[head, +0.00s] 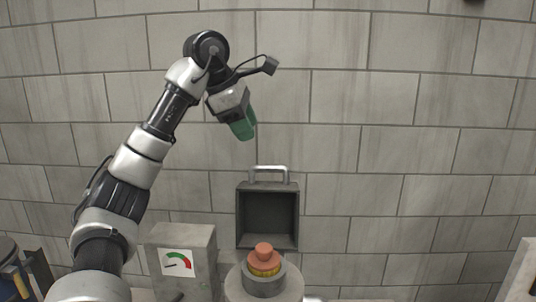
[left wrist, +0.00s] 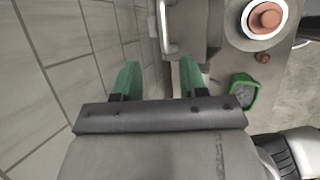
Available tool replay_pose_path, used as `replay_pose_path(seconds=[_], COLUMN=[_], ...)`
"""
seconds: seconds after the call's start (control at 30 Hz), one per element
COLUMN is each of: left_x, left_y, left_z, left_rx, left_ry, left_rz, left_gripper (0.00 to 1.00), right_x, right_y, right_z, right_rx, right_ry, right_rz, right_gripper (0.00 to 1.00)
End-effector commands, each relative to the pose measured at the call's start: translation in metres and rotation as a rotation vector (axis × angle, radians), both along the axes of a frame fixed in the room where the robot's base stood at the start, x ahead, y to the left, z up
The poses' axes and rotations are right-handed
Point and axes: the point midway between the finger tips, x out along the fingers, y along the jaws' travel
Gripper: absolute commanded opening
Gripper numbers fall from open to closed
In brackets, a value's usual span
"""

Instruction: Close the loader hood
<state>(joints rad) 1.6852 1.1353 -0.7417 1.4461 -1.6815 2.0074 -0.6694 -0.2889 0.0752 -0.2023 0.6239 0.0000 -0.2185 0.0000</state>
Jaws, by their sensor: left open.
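The loader hood (head: 267,242) is a dark grey box that stands raised, its hollow side facing me. A pale metal handle (head: 268,169) sits on its top edge. The handle also shows in the left wrist view (left wrist: 168,30), beyond the fingertips. Below the hood is a round grey loader mouth (head: 265,287) with an orange and yellow stepped piece (head: 264,257) in it. My left gripper (head: 243,134) has green fingers. It hangs above and a little left of the handle, apart from it. In the left wrist view the fingers (left wrist: 158,66) are apart with nothing between them. My right gripper is not in view.
A grey box with a red-green dial gauge (head: 177,263) stands left of the hood. A tiled wall (head: 400,120) is close behind. A green container (left wrist: 243,91) with dark contents shows in the left wrist view. Space right of the hood looks clear.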

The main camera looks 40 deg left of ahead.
Motion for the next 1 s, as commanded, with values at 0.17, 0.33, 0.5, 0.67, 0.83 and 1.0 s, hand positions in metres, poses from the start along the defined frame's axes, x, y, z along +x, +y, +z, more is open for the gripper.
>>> replay_pose_path(seconds=[0.17, 0.33, 0.5, 0.67, 0.83, 1.0], left_x=[0.010, 0.025, 0.038, 0.046, 0.049, 0.049], left_y=[-0.003, -0.007, -0.010, -0.012, -0.013, -0.013], left_z=[-0.022, -0.049, -0.074, -0.088, -0.093, -0.094], left_rx=[0.002, 0.002, 0.000, 0.000, -0.001, -0.001], left_ry=[0.006, 0.008, 0.006, 0.002, 0.000, 0.000], left_rz=[0.000, 0.000, 0.001, 0.000, -0.001, -0.001], left_gripper=[0.42, 0.42, 0.42, 0.42, 0.42, 0.42], right_x=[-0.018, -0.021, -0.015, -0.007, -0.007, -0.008], right_y=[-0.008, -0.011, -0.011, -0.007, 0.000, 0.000], right_z=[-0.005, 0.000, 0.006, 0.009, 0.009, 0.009], right_rx=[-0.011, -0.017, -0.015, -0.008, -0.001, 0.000], right_ry=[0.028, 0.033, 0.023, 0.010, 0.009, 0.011], right_rz=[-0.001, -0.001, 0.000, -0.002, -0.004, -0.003], right_gripper=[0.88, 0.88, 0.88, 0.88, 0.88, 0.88])
